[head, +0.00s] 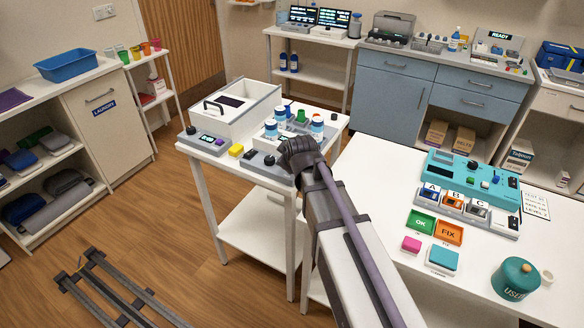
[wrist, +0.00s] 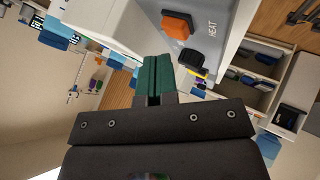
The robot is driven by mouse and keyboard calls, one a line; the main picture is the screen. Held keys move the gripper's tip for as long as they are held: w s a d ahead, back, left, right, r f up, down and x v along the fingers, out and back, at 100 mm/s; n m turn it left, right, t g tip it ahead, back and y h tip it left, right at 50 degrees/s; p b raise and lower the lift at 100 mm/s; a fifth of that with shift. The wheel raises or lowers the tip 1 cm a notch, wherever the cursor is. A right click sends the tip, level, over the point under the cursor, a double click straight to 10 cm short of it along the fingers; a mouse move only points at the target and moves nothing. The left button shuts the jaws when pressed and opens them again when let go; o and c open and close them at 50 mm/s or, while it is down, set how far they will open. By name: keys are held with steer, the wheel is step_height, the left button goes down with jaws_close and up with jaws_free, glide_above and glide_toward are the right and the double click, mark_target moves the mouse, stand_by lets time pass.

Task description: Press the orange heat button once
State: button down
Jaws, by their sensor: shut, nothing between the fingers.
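The orange heat button (wrist: 177,24) shows in the wrist view, on a grey panel (wrist: 222,22) printed "HEAT". My gripper (wrist: 156,60) is shut and empty, its green fingertips side by side. In that view the button lies just beyond and to the right of the fingertips, and I see no contact. In the head view my gripper (head: 297,148) is over the right front of the white side table, and the arm hides the button there. A grey unit with a dark knob (head: 269,160) shows left of the gripper.
A black piece (wrist: 191,58) sits beside the button in the wrist view. A teal device (head: 475,178) stands on the right table.

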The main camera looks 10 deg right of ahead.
steer(key=shift+f+b, duration=0.4)
steer(key=shift+b, duration=0.05)
steer(key=shift+f+b, duration=0.45)
steer(key=shift+f, duration=0.05)
stand_by(0.6)
steer(key=shift+r, duration=0.15)
steer(key=shift+r+p, duration=0.8)
steer(key=shift+p, duration=0.15)
step_height(320, 180, up, 5)
steer(key=p, duration=0.5)
steer(key=shift+r, duration=0.1)
stand_by(0.3)
